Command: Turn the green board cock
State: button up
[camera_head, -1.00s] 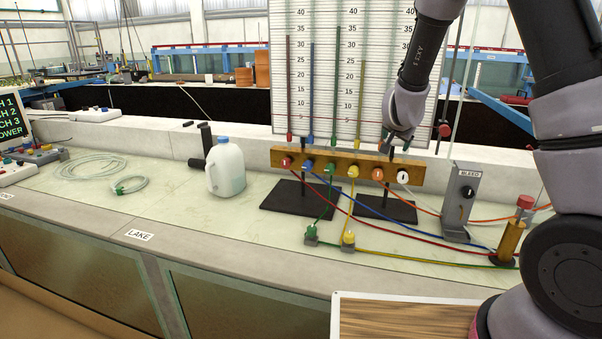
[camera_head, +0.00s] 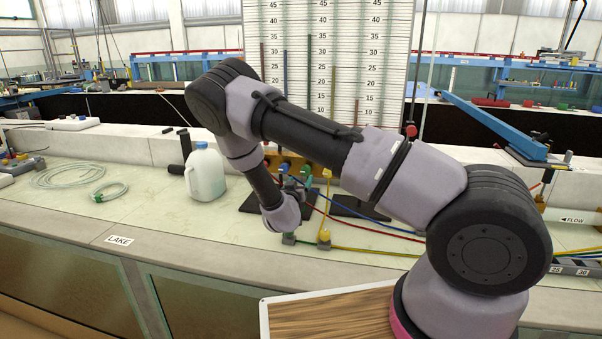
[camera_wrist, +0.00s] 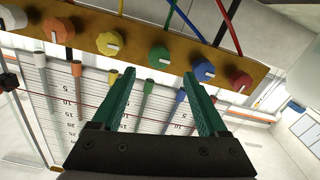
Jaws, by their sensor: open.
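In the wrist view the green board cock (camera_wrist: 160,57) is a round knob with a pale pointer mark, on a mustard-coloured board (camera_wrist: 135,38). It sits between the blue cock (camera_wrist: 203,70) and the yellow cock (camera_wrist: 109,43). My gripper (camera_wrist: 159,75) is open, with its two green fingers apart and empty. The green cock shows in the gap just beyond the fingertips; I see no contact. In the head view my gripper (camera_head: 297,181) is in front of the board, and my arm hides much of the board and its cocks.
A red cock (camera_wrist: 240,80) and an orange cock (camera_wrist: 58,30) are on the same board. A white jug (camera_head: 205,175) stands left of my arm. Coloured tubes run over the bench. A scale panel (camera_head: 340,60) rises behind.

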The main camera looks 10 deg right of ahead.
jog(key=x, duration=0.8)
jog(key=shift+w+d, duration=0.25)
jog(key=shift+w, duration=0.05)
grip_shut()
